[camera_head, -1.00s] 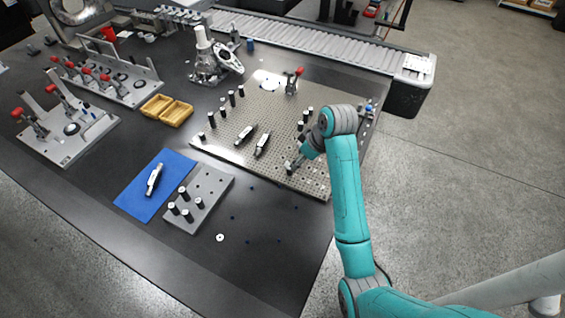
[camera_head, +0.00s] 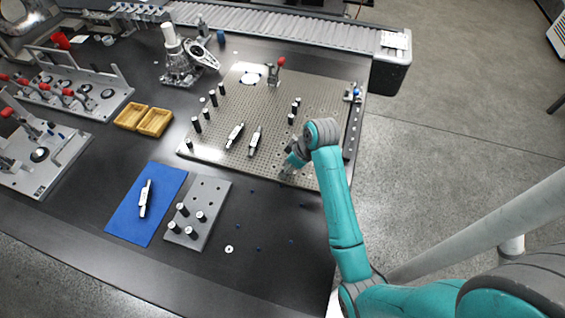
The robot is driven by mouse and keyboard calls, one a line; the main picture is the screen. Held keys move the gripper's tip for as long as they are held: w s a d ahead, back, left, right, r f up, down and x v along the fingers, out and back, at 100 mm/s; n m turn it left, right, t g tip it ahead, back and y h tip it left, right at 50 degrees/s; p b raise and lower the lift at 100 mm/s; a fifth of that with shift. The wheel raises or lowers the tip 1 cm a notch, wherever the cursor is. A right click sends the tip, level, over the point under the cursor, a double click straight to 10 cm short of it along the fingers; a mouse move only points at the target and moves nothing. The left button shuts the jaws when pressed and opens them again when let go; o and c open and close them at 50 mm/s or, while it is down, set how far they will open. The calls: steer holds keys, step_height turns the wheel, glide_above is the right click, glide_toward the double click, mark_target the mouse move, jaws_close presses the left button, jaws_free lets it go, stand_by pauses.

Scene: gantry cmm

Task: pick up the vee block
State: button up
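I cannot make out a vee block for certain. My gripper (camera_head: 288,167) points down at the near right part of the perforated fixture plate (camera_head: 208,154). Its fingertips are small and partly hidden by my wrist, so I cannot tell if they are open or hold anything. Two dark and silver parts, a left one (camera_head: 235,135) and a right one (camera_head: 254,141), lie on the plate to the left of my gripper, apart from it. A similar silver part (camera_head: 145,198) lies on the blue mat (camera_head: 128,218).
Black posts (camera_head: 196,124) stand on the plate on both sides. A grey block with pegs (camera_head: 211,188) sits beside the mat. Yellow trays (camera_head: 131,117), clamp fixtures (camera_head: 75,95) and a conveyor (camera_head: 290,37) lie farther off. The table's near right is mostly clear.

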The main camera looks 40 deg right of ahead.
jaws_close()
